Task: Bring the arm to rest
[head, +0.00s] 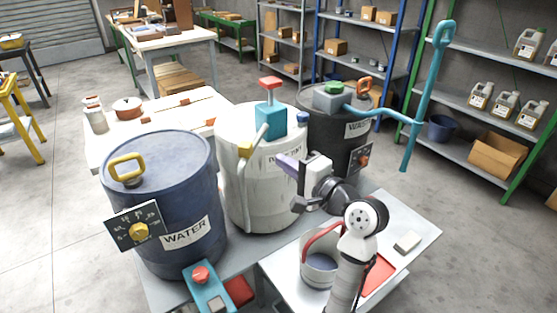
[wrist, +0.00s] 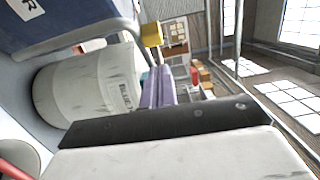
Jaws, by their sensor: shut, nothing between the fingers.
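My gripper (head: 283,160) is shut and empty, with its purple fingers pressed together. My arm rises from the front right of the bench and bends so that the gripper points left, in front of the white drum (head: 240,200). In the wrist view the closed fingers (wrist: 158,86) extend forward beside the pale drum (wrist: 85,100). I cannot tell whether the fingers touch the drum.
A blue water drum (head: 160,205) stands at left and a dark drum (head: 335,135) behind. A teal curved handle (head: 428,90) reaches right. A bucket (head: 319,272), red mat (head: 378,275) and small block (head: 407,241) sit near my arm. Open floor lies right.

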